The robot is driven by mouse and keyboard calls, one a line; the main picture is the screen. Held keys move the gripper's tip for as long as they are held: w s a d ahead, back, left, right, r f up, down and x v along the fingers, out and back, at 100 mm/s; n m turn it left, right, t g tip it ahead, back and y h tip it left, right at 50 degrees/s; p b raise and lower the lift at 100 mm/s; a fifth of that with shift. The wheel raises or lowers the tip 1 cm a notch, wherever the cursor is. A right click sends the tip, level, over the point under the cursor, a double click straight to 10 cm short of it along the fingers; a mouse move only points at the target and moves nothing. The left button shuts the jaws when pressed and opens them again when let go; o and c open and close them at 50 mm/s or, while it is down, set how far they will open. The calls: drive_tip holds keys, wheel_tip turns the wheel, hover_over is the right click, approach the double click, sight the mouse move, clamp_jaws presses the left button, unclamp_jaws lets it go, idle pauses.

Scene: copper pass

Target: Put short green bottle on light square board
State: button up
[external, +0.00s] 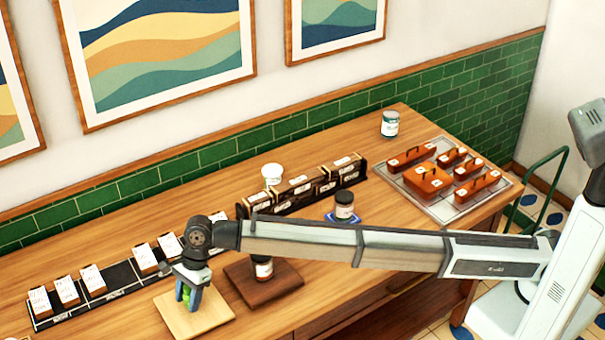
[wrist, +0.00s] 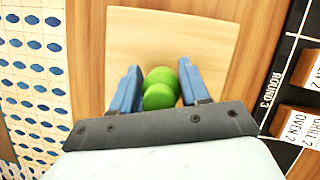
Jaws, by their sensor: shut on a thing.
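The short green bottle (wrist: 160,90) is between the two blue fingers of my gripper (wrist: 160,92) in the wrist view. It also shows as a bit of green in the external view (external: 186,292). My gripper (external: 187,290) is shut on it, over the light square board (external: 208,312). The board also shows in the wrist view (wrist: 205,35), behind the bottle. I cannot tell whether the bottle's base touches the board.
A dark square board (external: 272,290) with a dark-lidded jar (external: 263,270) is just right of the light board. A black rack with white cards (external: 98,280) lies to the left. A jar (external: 344,205) on a blue mat, a box row (external: 305,185) and a tray (external: 490,205) stand farther off.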

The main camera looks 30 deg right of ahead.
drive_tip(key=shift+f, duration=0.35)
drive_tip(key=shift+f, duration=0.1)
drive_tip(key=o, duration=1.1)
drive_tip(key=v, duration=1.2)
drive_tip(key=shift+a, duration=0.1)
